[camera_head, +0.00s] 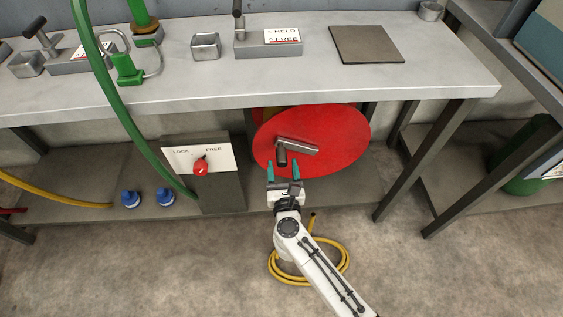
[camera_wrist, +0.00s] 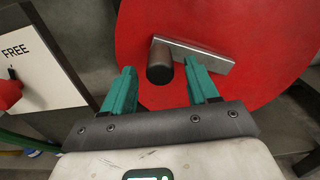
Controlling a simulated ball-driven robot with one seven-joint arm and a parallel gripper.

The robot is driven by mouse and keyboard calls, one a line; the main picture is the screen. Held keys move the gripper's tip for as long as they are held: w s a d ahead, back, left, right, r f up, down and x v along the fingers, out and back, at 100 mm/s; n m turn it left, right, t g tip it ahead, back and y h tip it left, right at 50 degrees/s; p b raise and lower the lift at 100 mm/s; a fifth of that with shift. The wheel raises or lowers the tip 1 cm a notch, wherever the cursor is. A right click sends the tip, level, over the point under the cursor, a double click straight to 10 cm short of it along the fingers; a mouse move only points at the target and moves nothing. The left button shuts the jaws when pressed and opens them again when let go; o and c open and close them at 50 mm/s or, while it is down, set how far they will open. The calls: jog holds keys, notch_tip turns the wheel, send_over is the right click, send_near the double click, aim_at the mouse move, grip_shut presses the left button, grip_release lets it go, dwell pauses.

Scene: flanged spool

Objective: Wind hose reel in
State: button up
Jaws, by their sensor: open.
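The hose reel shows as a red round flange (camera_head: 335,130) under the bench, and it fills much of the wrist view (camera_wrist: 265,95). A grey crank arm (camera_head: 300,146) lies across its face, with a dark cylindrical handle (camera_head: 281,156) at its left end. My gripper (camera_head: 283,171) is open just in front of and below the handle. In the wrist view the handle (camera_wrist: 160,62) appears between and beyond the teal fingertips (camera_wrist: 160,78), with nothing held. A yellow hose (camera_head: 340,268) lies coiled on the floor beneath my arm.
A post with a LOCK/FREE plate (camera_head: 183,158) and red knob (camera_head: 200,166) stands left of the reel. A green hose (camera_head: 125,115) hangs down past the bench edge (camera_head: 300,92). Two blue fittings (camera_head: 148,198) sit on the lower shelf. A table leg (camera_head: 420,160) stands right of the reel.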

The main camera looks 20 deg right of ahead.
jog(key=shift+x, duration=1.35)
grip_shut()
